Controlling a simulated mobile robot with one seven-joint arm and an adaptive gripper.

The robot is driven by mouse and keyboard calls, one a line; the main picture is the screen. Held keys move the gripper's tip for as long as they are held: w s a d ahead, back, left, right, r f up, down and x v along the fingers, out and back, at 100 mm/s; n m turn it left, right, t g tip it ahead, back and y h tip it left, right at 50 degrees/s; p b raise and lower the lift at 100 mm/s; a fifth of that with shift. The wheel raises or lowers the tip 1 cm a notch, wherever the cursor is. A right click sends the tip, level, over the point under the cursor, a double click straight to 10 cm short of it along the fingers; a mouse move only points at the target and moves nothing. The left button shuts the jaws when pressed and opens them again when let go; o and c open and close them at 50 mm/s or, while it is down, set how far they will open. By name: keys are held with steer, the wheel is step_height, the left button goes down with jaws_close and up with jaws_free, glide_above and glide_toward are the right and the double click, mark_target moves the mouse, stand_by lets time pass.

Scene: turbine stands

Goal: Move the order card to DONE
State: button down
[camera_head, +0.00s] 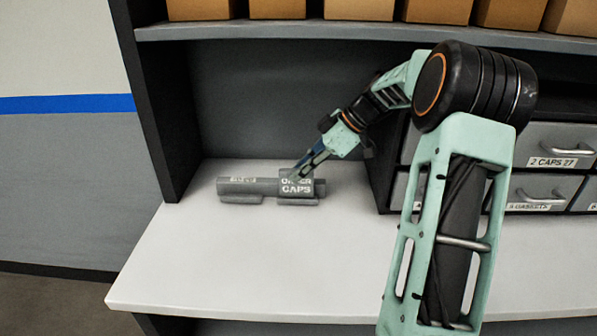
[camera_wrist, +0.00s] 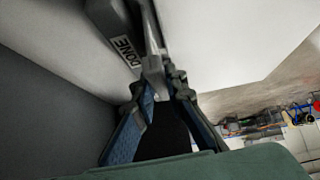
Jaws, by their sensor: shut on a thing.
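The order card (camera_head: 297,186) is a small grey plate with white lettering that reads "ORDER CAPS". It stands at the right part of a low grey holder (camera_head: 240,188) on the white worktop. My gripper (camera_head: 297,175) reaches down from the upper right and is shut on the card's upper edge. In the wrist view my gripper's fingertips (camera_wrist: 156,75) close on the card (camera_wrist: 152,45), seen nearly edge-on. A white DONE label (camera_wrist: 125,50) on the holder lies just beside the card there. I cannot tell whether the card rests in the holder.
Labelled grey drawers (camera_head: 553,145) stand at the right of the worktop (camera_head: 230,260). A shelf (camera_head: 300,31) with cardboard boxes runs above. A dark side panel (camera_head: 160,110) is left of the holder. The worktop's front left is clear.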

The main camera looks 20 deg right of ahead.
steer(key=shift+s+d+f, duration=0.2)
steer(key=shift+f, duration=0.3)
steer(key=shift+s+d+f, duration=0.2)
steer(key=shift+f, duration=0.3)
steer(key=c, duration=1.9)
jaws_free()
steer(key=shift+w, duration=0.25)
steer(key=shift+r, duration=0.2)
steer(key=shift+w+d+r+p, duration=0.1)
steer(key=shift+w+r+p, duration=0.1)
steer(key=shift+r+p, duration=0.35)
steer(key=shift+s+d+r+p, duration=0.15)
steer(key=shift+r+p, duration=0.35)
steer(key=shift+r, duration=0.85)
steer(key=shift+a+r+p, duration=0.2)
steer(key=shift+r+p, duration=0.25)
steer(key=shift+r, duration=0.45)
steer(key=shift+a+r+p, duration=0.15)
steer(key=shift+r+p, duration=0.25)
steer(key=shift+r, duration=0.45)
steer(key=shift+a, duration=0.1)
